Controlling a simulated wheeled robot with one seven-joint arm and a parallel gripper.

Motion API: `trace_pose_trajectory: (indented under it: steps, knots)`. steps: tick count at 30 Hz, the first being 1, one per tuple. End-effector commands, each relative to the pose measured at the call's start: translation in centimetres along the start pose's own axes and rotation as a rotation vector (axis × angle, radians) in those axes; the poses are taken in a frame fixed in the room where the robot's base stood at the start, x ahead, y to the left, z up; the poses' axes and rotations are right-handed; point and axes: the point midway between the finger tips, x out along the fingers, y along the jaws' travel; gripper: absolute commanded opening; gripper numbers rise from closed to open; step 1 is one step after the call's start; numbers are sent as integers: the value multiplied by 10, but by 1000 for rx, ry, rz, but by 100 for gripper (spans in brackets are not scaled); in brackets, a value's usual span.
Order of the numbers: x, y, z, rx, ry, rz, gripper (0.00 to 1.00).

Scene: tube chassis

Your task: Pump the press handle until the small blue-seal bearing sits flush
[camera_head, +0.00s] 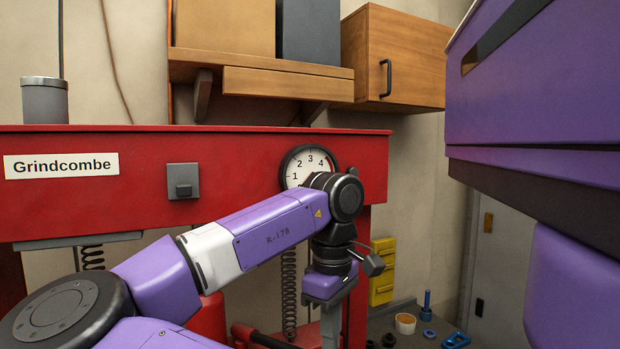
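The red press frame (230,150) spans the left and middle of the view, with a "Grindcombe" label and a round gauge (297,165) on its beam. My purple arm crosses in front of it and bends downward at the wrist, partly covering the gauge. My gripper (331,322) points down at the bottom edge; its fingertips are cut off or hidden, so its opening does not show. A dark bar with a red section (262,338), possibly the press handle, lies just left of it; contact cannot be told. I cannot make out the blue-seal bearing.
A shelf (262,83) with boxes and a wooden cabinet (395,60) hang above the press. A grey canister (45,100) stands on the beam at left. Yellow bins (382,272), a blue upright part (426,305) and a small tub (405,323) are at lower right.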

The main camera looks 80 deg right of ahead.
Motion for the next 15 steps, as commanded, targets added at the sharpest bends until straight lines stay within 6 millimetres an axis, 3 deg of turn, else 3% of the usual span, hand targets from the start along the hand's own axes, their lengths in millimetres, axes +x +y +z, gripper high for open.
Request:
trace_pose_trajectory:
  steps: [15]
  knots:
    - [56,0,0,0,-2,0,0]
